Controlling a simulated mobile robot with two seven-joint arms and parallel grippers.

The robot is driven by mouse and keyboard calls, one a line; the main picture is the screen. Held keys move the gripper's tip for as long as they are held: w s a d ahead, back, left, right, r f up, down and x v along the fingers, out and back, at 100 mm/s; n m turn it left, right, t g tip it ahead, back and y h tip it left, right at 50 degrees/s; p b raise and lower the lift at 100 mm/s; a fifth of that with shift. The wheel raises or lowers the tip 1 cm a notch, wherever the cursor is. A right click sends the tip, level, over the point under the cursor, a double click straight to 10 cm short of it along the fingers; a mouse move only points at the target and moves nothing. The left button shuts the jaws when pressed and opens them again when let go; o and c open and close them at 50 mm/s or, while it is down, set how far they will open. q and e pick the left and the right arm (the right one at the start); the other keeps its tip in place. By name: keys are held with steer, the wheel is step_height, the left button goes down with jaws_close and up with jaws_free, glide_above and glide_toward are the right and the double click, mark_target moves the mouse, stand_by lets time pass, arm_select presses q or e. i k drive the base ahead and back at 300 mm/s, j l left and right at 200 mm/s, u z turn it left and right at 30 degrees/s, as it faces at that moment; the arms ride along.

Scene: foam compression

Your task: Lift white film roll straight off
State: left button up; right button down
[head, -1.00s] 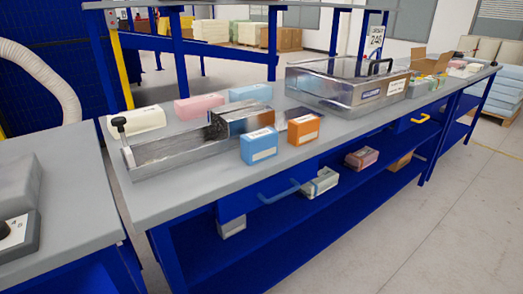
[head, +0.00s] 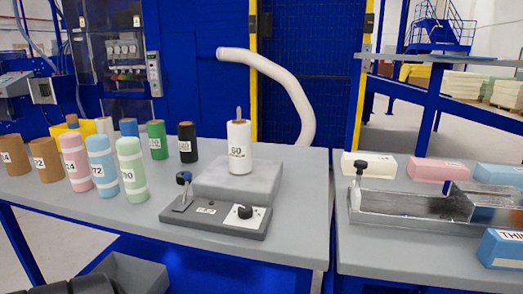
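The white film roll (head: 240,150) stands upright on a grey raised block of the bench device (head: 215,215). A thin pin sticks up from the roll's top. The roll has a black printed label with "60" on it. The device has a small clamp with a dark knob (head: 183,178) at its left and a black dial (head: 245,211) at its front right. Neither of my grippers shows in the head view, and nothing touches the roll.
Several other rolls stand on the bench left of the device, including black (head: 188,143), green (head: 157,140), pale green (head: 131,170), blue (head: 102,167) and pink (head: 75,162). A metal trough (head: 412,203) and foam blocks lie on the right bench (head: 365,262). A gap separates the benches.

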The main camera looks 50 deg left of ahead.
mark_target(240, 135)
steer(key=j+u, duration=0.2)
steer(key=u, duration=1.5)
steer(key=k+j, duration=0.05)
